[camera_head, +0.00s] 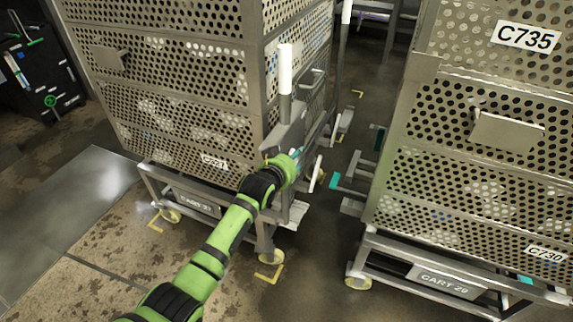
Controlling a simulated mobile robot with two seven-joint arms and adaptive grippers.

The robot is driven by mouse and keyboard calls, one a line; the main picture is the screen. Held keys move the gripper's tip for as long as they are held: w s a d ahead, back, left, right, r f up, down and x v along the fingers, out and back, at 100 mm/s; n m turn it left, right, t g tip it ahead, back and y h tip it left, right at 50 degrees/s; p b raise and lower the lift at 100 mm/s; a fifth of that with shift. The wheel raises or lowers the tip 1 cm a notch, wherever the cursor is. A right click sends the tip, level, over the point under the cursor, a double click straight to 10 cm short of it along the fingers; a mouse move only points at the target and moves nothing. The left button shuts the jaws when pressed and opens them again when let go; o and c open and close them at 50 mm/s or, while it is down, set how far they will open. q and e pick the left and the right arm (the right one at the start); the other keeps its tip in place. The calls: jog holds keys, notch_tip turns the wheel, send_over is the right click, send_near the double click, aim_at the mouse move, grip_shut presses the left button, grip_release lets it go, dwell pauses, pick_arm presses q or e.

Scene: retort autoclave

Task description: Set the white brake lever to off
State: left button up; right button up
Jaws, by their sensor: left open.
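An upright post with a white cylindrical grip (285,68) stands at the near right corner of the left cart; it looks like the white brake lever, but its off mark does not show. Its grey lower part runs down behind grey metal at my left gripper (290,132). My green and black left arm reaches up from the bottom to this corner. The gripper is open, just below the white grip and apart from it. Its fingertips are hard to make out against the cart's grey metal. I cannot tell whether it touches the post. My right gripper is out of view.
The left cart carries perforated metal baskets (165,90). Cart 29 (445,282), with baskets labelled C735 (526,37) and C730, stands at the right. A narrow floor gap lies between them, with teal parts (336,181) low down. A dark rack (38,75) stands far left.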

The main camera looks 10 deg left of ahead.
pick_arm(q)
jog(key=v, duration=0.6)
jog(key=shift+s, duration=0.4)
jog(key=shift+r, duration=0.15)
